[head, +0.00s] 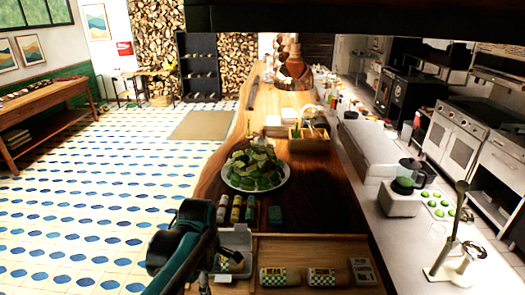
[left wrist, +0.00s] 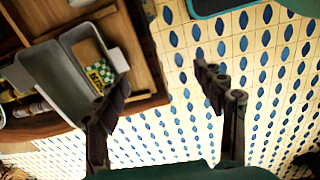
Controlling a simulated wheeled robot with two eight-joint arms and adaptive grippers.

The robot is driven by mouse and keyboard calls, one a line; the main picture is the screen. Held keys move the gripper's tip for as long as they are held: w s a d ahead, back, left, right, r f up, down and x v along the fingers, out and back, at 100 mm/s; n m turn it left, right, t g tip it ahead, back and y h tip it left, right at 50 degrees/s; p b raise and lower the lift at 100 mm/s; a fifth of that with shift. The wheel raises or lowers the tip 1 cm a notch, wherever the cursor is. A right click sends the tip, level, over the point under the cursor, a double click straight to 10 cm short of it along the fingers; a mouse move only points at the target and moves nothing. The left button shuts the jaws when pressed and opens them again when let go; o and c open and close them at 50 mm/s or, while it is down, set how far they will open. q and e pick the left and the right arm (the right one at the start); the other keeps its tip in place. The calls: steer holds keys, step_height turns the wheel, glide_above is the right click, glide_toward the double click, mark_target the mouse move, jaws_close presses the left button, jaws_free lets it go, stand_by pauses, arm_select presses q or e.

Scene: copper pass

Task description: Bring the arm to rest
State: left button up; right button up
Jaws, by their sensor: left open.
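My left arm (head: 185,235) comes in at the bottom of the head view, beside the left edge of the wooden counter. In the left wrist view my left gripper (left wrist: 160,84) is open, with nothing between its fingers and the tiled floor behind them. The bin also shows in the head view (head: 236,238), partly hidden behind my arm. My right gripper is not in view.
A wooden tray (head: 300,245) on the counter holds more checkered packets (head: 273,277). The floor left is open.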

arm_select(q)
steer(key=s+a+f+m+t+b, duration=0.2)
steer(key=s+f+m+t+b, duration=0.1)
steer(key=f+m+b, duration=0.4)
steer(key=s+a+f+m+t+b, duration=0.2)
steer(key=s+f+m+t+b, duration=0.1)
steer(key=s+f+m+b, duration=0.3)
step_height(320, 180, down, 2)
steer(key=m+b, duration=0.1)
steer(key=m, duration=0.2)
steer(key=shift+a+f+m+t, duration=0.2)
steer(key=shift+a+m+t, duration=0.1)
steer(key=shift+m, duration=0.1)
steer(key=shift+s, duration=0.1)
stand_by(0.5)
